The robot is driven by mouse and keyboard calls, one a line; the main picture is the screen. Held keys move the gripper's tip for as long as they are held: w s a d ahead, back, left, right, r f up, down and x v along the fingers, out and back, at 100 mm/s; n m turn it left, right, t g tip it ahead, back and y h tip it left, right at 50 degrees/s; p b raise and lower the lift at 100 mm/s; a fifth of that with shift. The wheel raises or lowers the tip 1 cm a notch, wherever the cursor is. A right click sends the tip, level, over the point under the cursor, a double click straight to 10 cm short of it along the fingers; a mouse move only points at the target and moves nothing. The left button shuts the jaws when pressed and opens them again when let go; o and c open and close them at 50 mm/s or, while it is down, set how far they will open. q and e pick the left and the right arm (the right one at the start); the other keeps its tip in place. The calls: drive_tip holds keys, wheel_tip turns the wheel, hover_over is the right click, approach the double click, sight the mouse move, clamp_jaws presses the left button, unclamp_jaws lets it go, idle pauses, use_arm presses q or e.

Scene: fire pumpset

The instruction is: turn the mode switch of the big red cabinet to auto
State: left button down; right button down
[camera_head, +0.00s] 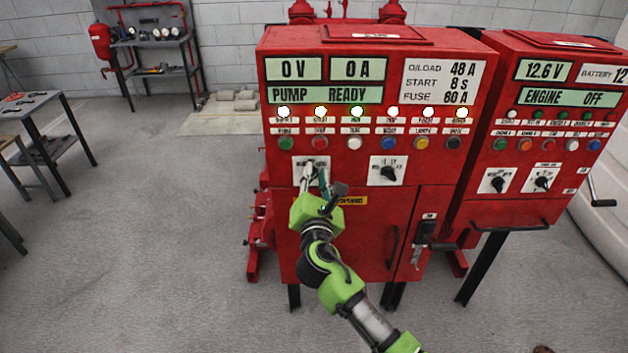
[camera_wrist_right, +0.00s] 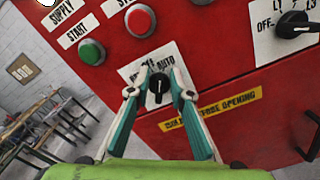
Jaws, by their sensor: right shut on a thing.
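The big red cabinet (camera_head: 350,230) stands in the middle of the head view, with "PUMP READY" on its display. Its mode switch is a black knob (camera_wrist_right: 158,84) on a white plate (camera_head: 300,170) at the left of the panel. In the right wrist view the plate (camera_wrist_right: 142,70) shows part of the word "AUTO" above the knob. My right gripper (camera_wrist_right: 159,88) has its two fingers on either side of the knob, shut on it. In the head view the right gripper (camera_head: 315,180) covers the knob. My left gripper is not in view.
A second switch (camera_head: 388,171) is to the right on the same panel. Push buttons (camera_head: 354,143) and lamps (camera_head: 357,112) are just above. A second red cabinet (camera_head: 545,130) stands close at right. Open floor (camera_head: 150,230) lies to the left, with work tables (camera_head: 45,140) beyond.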

drive_tip(key=shift+d+f+m+b, duration=0.2)
drive_tip(key=shift+m+b, duration=0.35)
drive_tip(key=shift+m, duration=0.65)
drive_tip(key=c, duration=2.2)
unclamp_jaws()
drive_tip(key=shift+s, duration=0.1)
drive_tip(key=s, duration=1.2)
drive_tip(key=shift+w, duration=0.1)
